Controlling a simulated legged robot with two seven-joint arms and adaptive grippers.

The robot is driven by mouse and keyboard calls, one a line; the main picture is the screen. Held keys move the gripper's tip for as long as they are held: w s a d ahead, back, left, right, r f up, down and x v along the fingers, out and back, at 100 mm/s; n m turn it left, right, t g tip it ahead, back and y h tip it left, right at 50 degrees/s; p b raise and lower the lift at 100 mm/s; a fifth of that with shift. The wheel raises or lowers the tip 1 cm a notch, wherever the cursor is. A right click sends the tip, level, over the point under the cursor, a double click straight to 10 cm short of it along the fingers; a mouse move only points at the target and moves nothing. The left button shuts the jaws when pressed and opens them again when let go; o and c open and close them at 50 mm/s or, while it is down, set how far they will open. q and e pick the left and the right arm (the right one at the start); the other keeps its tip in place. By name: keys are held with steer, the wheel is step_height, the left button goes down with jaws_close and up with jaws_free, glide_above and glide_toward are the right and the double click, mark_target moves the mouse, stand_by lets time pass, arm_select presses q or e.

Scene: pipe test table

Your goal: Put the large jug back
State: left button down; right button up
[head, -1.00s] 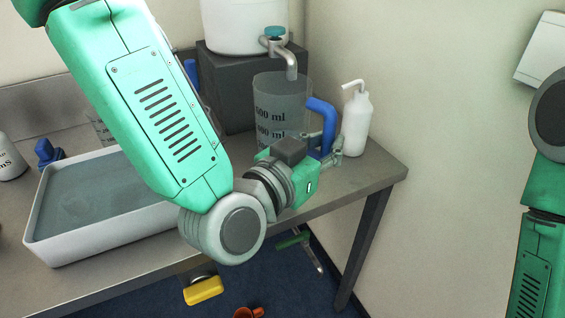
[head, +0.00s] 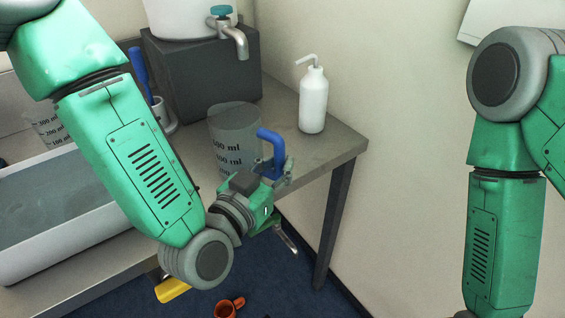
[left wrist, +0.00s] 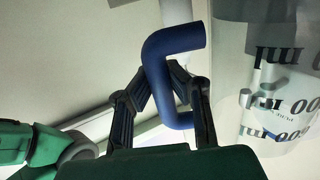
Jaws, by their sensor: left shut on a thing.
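The large jug (head: 233,130) is clear grey with black ml marks and a blue handle (head: 268,135). It is roughly upright near the table's front right part, in front of the tap. Its lower part is hidden behind my left gripper (head: 277,168), so I cannot tell whether it touches the table. My left gripper is shut on the blue handle. The left wrist view shows the fingers (left wrist: 168,92) at the handle (left wrist: 160,70), with the jug wall (left wrist: 275,85) to the right. My right arm shows at the right; its gripper is out of view.
A tap (head: 235,38) on a white container stands over a dark block (head: 205,80). A white squeeze bottle (head: 313,100) is at the right end of the table. A white tub (head: 70,215) and smaller jug (head: 45,128) are left. An orange mug (head: 228,307) lies below.

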arm_select(q)
steer(key=c, duration=2)
jaws_free()
steer(key=shift+f, duration=0.15)
steer(key=o, duration=0.4)
steer(key=shift+d, duration=0.1)
steer(key=shift+r, duration=0.2)
steer(key=p+v, duration=0.4)
steer(key=v, duration=0.8)
